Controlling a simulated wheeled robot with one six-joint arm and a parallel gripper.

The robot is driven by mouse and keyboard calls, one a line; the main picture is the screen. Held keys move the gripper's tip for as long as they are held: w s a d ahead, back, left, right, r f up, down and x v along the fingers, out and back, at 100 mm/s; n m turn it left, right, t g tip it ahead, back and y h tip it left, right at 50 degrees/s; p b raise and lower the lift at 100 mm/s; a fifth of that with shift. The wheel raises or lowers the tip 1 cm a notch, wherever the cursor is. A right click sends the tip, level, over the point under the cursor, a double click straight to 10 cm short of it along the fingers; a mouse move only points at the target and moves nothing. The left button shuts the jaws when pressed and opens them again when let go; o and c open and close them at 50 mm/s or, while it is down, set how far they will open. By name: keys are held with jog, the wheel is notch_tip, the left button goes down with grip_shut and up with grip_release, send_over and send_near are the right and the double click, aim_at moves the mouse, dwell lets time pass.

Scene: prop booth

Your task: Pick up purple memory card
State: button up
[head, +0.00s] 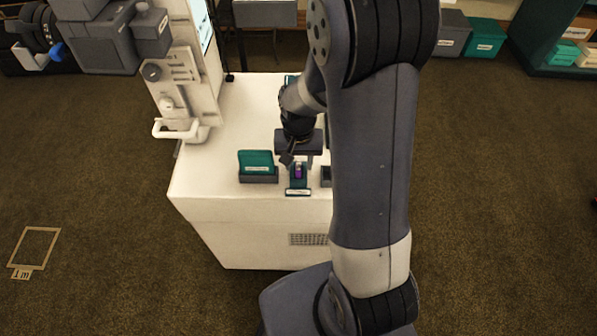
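The purple memory card (298,171) is small and stands in a teal holder (298,183) near the front edge of the white counter. A pale label lies at the holder's front. My gripper (299,160) points down over the counter, just above and behind the card in the head view. Its fingertips are small and partly lost against the holder, so I cannot tell how far apart they are or whether they touch the card.
A teal and grey box (257,168) stands just left of the holder. A dark box (326,176) at its right is partly hidden by my arm. A white machine (182,75) stands at the counter's left. The counter (215,163) is clear at front left.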

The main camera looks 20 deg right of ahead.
jog(key=shift+f, duration=0.1)
grip_shut()
dwell(0.3)
